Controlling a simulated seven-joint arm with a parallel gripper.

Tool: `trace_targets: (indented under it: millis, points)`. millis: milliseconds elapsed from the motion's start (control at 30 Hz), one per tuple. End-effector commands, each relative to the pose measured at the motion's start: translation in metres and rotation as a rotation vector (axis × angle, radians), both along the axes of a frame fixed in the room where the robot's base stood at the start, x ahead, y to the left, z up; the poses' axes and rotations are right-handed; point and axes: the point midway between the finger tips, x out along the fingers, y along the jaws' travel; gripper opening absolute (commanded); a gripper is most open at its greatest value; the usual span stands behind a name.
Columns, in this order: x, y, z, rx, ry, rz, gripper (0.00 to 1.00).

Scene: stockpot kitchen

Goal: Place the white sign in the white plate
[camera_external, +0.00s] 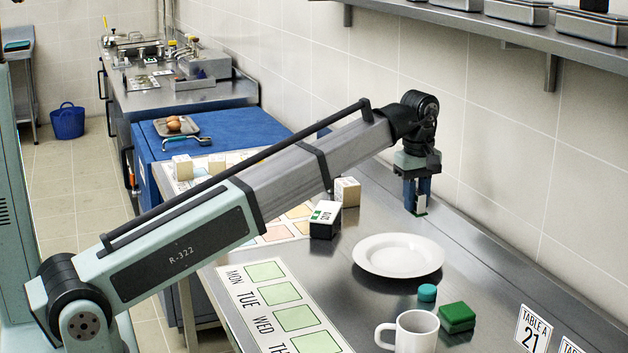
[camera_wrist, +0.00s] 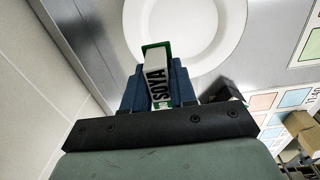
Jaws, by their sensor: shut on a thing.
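My gripper (camera_external: 417,212) is shut on a small white sign (camera_wrist: 157,84) with a green edge and the dark letters "SOYA". The sign shows as a small white and green piece (camera_external: 421,205) between the fingertips in the external view, low over the steel counter; I cannot tell whether it touches the counter. The white plate (camera_external: 398,257) lies flat and empty on the counter, to the left and nearer the camera than my gripper. In the wrist view its rim (camera_wrist: 229,40) shows just beyond the sign.
A black and white box with green (camera_external: 325,220) and a wooden block (camera_external: 347,191) stand left of the plate. A teal cylinder (camera_external: 427,293), green box (camera_external: 457,318) and white mug (camera_external: 416,333) stand in front. Table cards (camera_external: 533,329) stand at right. The wall (camera_external: 495,165) runs close behind my gripper.

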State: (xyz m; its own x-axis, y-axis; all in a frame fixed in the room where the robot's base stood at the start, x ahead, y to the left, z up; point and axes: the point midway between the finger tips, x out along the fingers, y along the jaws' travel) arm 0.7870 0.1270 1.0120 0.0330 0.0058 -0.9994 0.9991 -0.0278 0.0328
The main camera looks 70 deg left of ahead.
Motion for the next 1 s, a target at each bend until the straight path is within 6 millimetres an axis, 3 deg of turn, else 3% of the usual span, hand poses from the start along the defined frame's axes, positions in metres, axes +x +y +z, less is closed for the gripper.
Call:
trace_targets:
  millis: [33, 100, 300, 467, 700, 1000]
  points:
    - [-0.016, -0.003, -0.003, 0.000, 0.003, 0.003, 0.00]
    - [-0.027, -0.004, -0.005, -0.002, 0.009, 0.007, 0.00]
    - [-0.040, -0.006, -0.011, -0.005, 0.026, 0.020, 0.00]
    - [-0.041, -0.007, -0.026, -0.007, 0.035, 0.029, 0.00]
    - [-0.041, -0.006, -0.063, -0.006, 0.034, 0.028, 0.00]
    - [-0.040, -0.006, -0.084, -0.006, 0.033, 0.028, 0.00]
